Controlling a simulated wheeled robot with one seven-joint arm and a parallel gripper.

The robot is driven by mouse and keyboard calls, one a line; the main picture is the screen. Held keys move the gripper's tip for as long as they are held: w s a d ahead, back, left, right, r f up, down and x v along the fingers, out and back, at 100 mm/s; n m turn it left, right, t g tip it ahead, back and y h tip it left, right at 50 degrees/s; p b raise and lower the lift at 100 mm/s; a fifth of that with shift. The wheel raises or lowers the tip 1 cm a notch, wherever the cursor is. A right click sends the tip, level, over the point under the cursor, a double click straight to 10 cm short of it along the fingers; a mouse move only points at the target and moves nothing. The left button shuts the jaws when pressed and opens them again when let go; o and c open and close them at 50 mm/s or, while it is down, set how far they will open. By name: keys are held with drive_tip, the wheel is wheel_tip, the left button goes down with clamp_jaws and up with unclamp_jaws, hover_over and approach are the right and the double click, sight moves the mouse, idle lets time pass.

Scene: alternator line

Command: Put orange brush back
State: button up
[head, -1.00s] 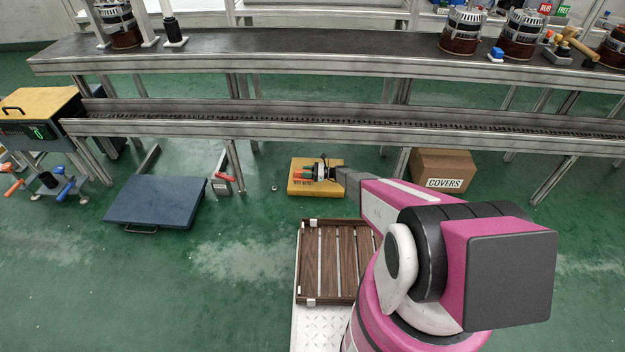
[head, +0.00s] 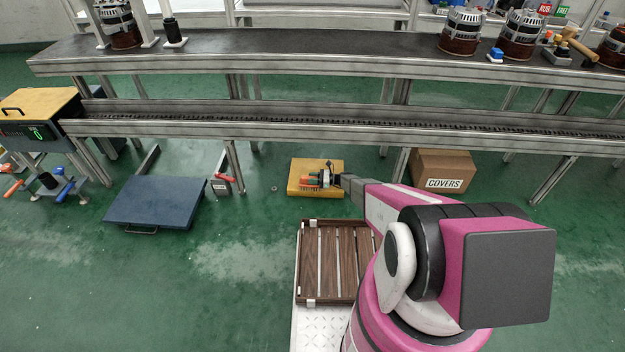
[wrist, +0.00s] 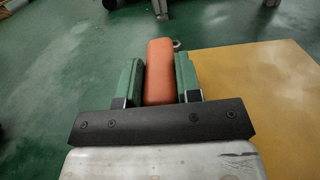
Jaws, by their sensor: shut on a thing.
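The orange brush (wrist: 159,72) shows in the wrist view as a smooth orange block between the two green jaw pads. My gripper (wrist: 160,82) is shut on it, one pad touching each side. In the head view my gripper (head: 318,179) is small, above or in front of a yellow board (head: 298,164) near the floor, with an orange-red part at its tip. Whether the brush touches the board cannot be told. The yellow board also fills the right side of the wrist view (wrist: 265,100).
A COVERS carton (head: 441,168) stands right of the yellow board. A blue platform (head: 155,203) lies to the left. A dark slatted wooden tray (head: 337,262) is in front. The long conveyor frame (head: 330,130) runs behind, above the floor. Green floor between platform and board is mostly clear.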

drive_tip(key=shift+f, duration=0.15)
drive_tip(key=o, duration=1)
drive_tip(key=shift+r, duration=0.2)
drive_tip(key=shift+d, duration=0.3)
drive_tip(key=d, duration=1.1)
drive_tip(key=shift+s+d, duration=0.2)
